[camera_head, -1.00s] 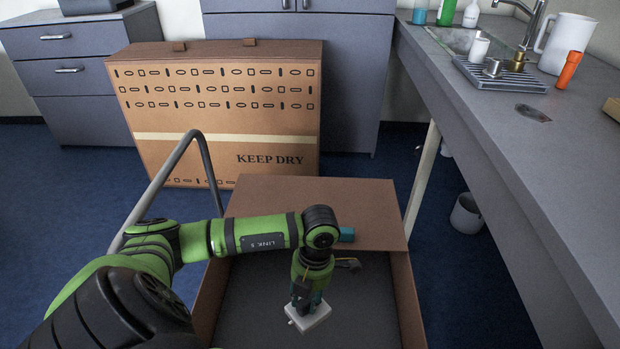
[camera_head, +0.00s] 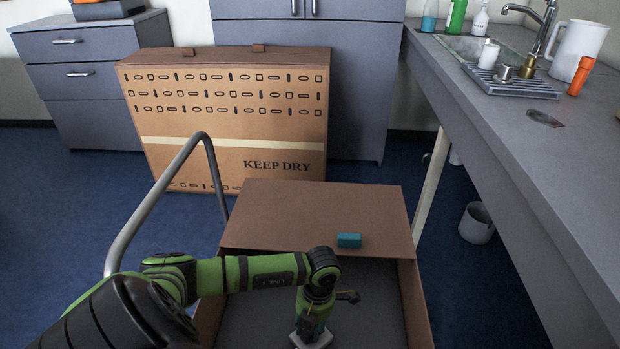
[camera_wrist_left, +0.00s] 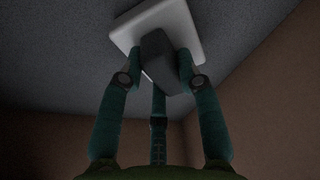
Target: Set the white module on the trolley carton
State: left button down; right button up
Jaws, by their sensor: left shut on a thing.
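My left gripper (camera_head: 309,331) is shut on the white module (camera_head: 322,342), which shows only partly at the bottom edge of the head view. In the left wrist view, its fingers hold a dark raised part of the white module (camera_wrist_left: 188,24). The brown trolley carton (camera_head: 415,302) is open at the near side, with a grey floor inside. The gripper and module are over this opening, between its walls. I cannot tell whether the module touches the floor. My right gripper is not in view.
A teal block (camera_head: 349,240) lies on the carton's flat brown far panel (camera_head: 290,212). A bent grey trolley handle (camera_head: 150,205) rises at left. A large "KEEP DRY" carton (camera_head: 230,125) stands behind. A grey counter (camera_head: 500,125) with a sink runs along the right.

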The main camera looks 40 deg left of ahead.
pick_arm(q)
jog(key=shift+f, duration=0.1)
jog(key=c, duration=0.9)
grip_release()
jog(key=shift+o, duration=0.2)
notch_tip(320, 180, up, 12)
jog(key=w+p, duration=0.2)
jog(key=shift+d, duration=0.1)
